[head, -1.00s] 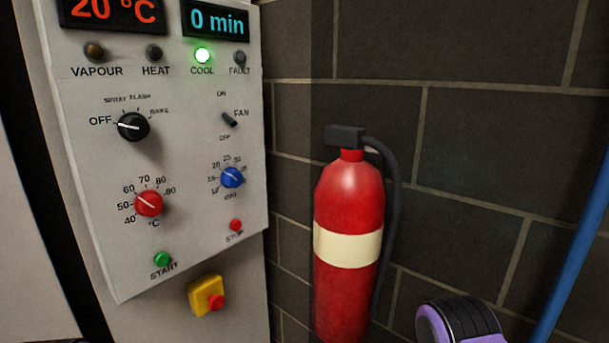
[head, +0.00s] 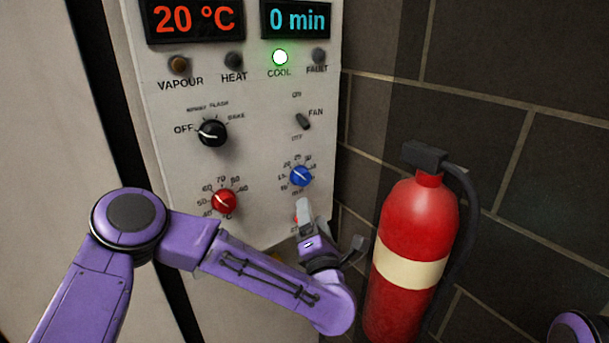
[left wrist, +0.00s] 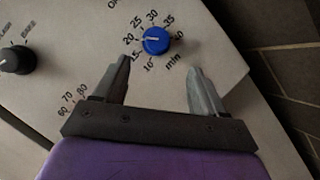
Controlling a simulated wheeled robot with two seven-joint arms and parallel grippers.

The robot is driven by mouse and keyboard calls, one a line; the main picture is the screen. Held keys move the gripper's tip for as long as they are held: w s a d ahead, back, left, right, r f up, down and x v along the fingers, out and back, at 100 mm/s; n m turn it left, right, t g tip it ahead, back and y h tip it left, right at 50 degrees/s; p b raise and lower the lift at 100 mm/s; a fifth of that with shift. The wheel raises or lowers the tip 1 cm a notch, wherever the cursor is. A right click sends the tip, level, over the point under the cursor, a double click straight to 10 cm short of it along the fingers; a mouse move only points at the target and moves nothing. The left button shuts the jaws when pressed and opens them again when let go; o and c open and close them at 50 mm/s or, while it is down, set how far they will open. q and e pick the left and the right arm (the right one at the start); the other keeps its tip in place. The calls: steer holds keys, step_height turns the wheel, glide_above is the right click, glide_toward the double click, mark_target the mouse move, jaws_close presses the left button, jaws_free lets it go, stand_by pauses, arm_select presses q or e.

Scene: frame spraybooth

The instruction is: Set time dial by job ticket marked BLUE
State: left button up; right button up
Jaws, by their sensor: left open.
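The blue time dial (head: 301,176) is on the right side of the control panel (head: 260,120), with a scale in minutes around it. It also shows in the left wrist view (left wrist: 156,40), beyond and between my fingertips, with its white pointer towards the 20 side. My left gripper (head: 331,222) is open and empty, just below the dial and apart from it. It also shows in the left wrist view (left wrist: 160,80). The blue display (head: 297,20) reads 0 min. No job ticket shows in these views. My right gripper is not in view.
The red temperature dial (head: 224,201) is left of the time dial. The black mode dial (head: 212,133) points to OFF, and the fan switch (head: 302,121) is above the time dial. The COOL lamp (head: 280,57) glows green. A red fire extinguisher (head: 412,250) stands close at the right.

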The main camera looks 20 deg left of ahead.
mark_target(304, 181)
arm_select(q)
steer(key=p+x, duration=0.1)
steer(key=x, duration=0.2)
steer(key=p+x, duration=0.2)
steer(key=x, duration=0.1)
steer(key=p+x, duration=0.1)
steer(key=x, duration=0.2)
steer(key=shift+w+a+r, duration=0.15)
steer(key=shift+a+r, duration=0.2)
steer(key=shift+w+a+p, duration=0.2)
steer(key=shift+w+p, duration=0.1)
steer(key=shift+w, duration=0.1)
steer(key=c, duration=1)
steer(key=shift+c, duration=0.2)
